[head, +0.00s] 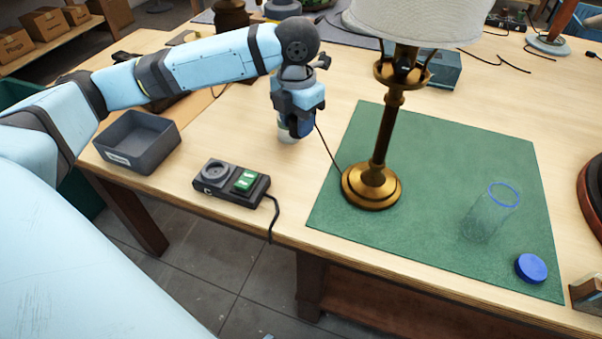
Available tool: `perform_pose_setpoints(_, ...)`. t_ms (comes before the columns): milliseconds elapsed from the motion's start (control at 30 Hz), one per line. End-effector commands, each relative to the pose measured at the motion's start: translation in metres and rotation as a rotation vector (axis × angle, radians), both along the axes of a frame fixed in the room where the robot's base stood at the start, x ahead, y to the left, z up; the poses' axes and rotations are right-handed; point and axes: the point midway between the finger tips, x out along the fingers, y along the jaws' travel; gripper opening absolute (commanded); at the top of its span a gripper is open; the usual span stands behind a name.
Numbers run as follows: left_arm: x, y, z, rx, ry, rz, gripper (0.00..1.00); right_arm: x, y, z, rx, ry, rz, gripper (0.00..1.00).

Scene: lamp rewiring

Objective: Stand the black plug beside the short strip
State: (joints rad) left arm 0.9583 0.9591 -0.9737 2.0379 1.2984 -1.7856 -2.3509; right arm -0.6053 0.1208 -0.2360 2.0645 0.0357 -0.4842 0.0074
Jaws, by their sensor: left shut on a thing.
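The short strip (208,188) is a dark block with a round socket and a green switch, near the table's front edge. My left gripper (291,128) points down close to the tabletop, behind and to the right of the strip and apart from it. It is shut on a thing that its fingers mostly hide. A thin dark cord (326,148) runs from the lamp base up to the gripper, so this looks like the black plug, but its shape is hidden. A pale piece shows low at the fingers. My right gripper is not in view.
The brass lamp (371,187) stands on a green mat (430,150), with a clear jar (487,215) and blue lid (531,268). A grey bin (137,150) stands left of the strip. Bare table lies between bin and strip. The strip's cord hangs over the front edge.

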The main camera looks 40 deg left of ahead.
Motion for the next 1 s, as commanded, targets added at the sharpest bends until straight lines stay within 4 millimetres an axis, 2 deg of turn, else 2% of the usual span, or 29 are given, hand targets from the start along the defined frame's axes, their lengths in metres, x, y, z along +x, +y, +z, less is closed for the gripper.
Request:
perform_pose_setpoints(33, -0.001, 0.000, -0.017, 0.000, 0.003, 0.001, 0.14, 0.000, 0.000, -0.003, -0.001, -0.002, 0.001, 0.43)
perform_pose_setpoints(100, -0.001, 0.000, -0.036, 0.000, 0.003, 0.001, 0.14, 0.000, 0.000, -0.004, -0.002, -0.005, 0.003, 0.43)
perform_pose_setpoints(333, 0.000, 0.000, -0.089, 0.000, 0.002, 0.003, 0.14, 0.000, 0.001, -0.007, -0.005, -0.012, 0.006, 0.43)
perform_pose_setpoints(633, 0.000, 0.000, -0.114, 0.000, 0.000, 0.002, 0.14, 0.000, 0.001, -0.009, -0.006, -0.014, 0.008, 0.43)
perform_pose_setpoints(833, 0.000, 0.000, -0.144, 0.000, 0.001, 0.002, 0.14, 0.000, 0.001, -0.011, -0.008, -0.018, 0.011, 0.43)
perform_pose_setpoints(1000, 0.000, 0.000, -0.148, 0.000, -0.002, 0.002, 0.14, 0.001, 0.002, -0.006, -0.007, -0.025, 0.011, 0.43)
